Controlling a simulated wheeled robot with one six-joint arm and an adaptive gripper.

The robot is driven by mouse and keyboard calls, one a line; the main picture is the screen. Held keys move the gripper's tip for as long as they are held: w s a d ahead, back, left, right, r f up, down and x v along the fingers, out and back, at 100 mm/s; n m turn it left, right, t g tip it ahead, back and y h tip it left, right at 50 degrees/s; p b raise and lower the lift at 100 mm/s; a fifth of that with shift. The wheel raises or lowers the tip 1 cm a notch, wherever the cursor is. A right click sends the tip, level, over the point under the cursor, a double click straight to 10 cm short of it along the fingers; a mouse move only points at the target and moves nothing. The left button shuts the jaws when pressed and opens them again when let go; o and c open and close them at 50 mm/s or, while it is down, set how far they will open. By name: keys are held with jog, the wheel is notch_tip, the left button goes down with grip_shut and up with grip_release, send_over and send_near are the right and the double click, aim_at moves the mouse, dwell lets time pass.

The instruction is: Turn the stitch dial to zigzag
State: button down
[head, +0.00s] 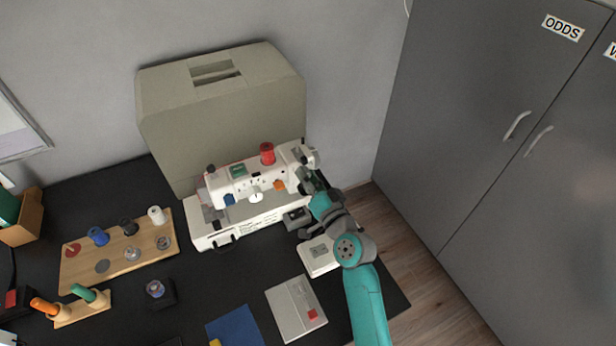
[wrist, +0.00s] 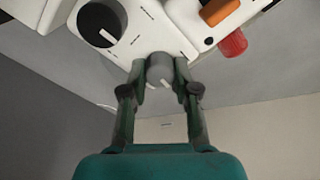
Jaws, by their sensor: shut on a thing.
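The white sewing machine (head: 265,212) stands on the black table in the head view. My gripper (head: 307,180) is at the right end of the machine and hides part of it. In the wrist view my gripper (wrist: 161,84) is shut on a grey dial (wrist: 160,66) on the machine's white face (wrist: 160,35). A pale pointer mark shows on the grey dial, with small marks on the face around it. A larger black dial (wrist: 98,22) with a white line sits to its left. I cannot read any stitch symbols.
An orange part (wrist: 219,10) and a red spool (wrist: 233,43) are close by on the right in the wrist view. A beige case (head: 220,115) stands behind the machine.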

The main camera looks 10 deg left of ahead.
jog(key=c, duration=0.9)
grip_release()
jog(key=shift+o, duration=0.2)
jog(key=v, duration=1.2)
jog(key=shift+d, duration=0.1)
